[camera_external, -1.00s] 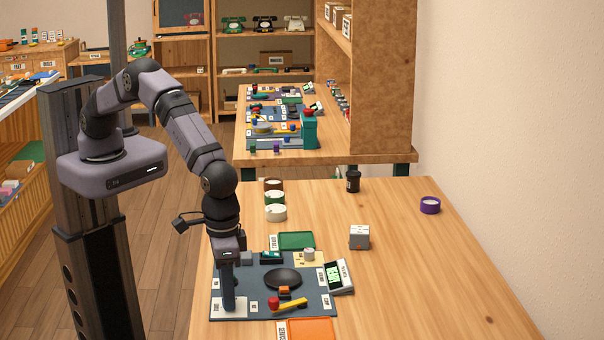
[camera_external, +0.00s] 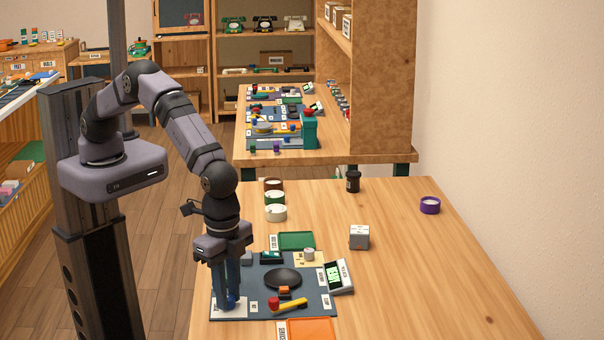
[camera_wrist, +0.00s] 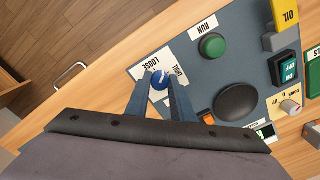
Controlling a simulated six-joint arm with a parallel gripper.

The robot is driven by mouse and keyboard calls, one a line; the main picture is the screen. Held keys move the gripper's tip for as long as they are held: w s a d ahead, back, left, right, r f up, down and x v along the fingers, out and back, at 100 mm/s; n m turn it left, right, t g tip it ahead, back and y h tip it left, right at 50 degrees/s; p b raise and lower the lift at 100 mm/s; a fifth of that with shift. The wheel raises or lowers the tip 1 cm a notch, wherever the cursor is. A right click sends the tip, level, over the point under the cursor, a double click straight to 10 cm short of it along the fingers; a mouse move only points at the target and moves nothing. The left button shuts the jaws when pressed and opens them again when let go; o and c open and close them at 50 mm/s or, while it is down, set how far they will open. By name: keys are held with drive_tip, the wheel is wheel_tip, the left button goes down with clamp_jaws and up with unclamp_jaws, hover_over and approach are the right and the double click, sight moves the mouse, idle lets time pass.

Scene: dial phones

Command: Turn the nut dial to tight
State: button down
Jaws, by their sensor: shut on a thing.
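The nut dial (camera_wrist: 160,79) is a small blue knob with a white mark, on a white card (camera_wrist: 184,54) with the words LOOSE and TIGHT. In the wrist view LOOSE is at the card's upper left and TIGHT at its right. My gripper (camera_wrist: 160,85) is shut on the dial, with one blue finger on each side. I cannot tell exactly where the mark points. In the external view my gripper (camera_external: 230,302) points straight down over the card at the board's left front corner, and the fingers hide much of the dial.
The table's right side is mostly clear.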

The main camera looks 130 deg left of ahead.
drive_tip(key=m, duration=0.6)
drive_tip(key=shift+w+r, duration=0.1)
idle(0.4)
drive_tip(key=c, duration=1.5)
unclamp_jaws()
drive_tip(key=shift+c, duration=0.2)
drive_tip(key=shift+r+b, duration=1.05)
drive_tip(key=shift+r, duration=2.6)
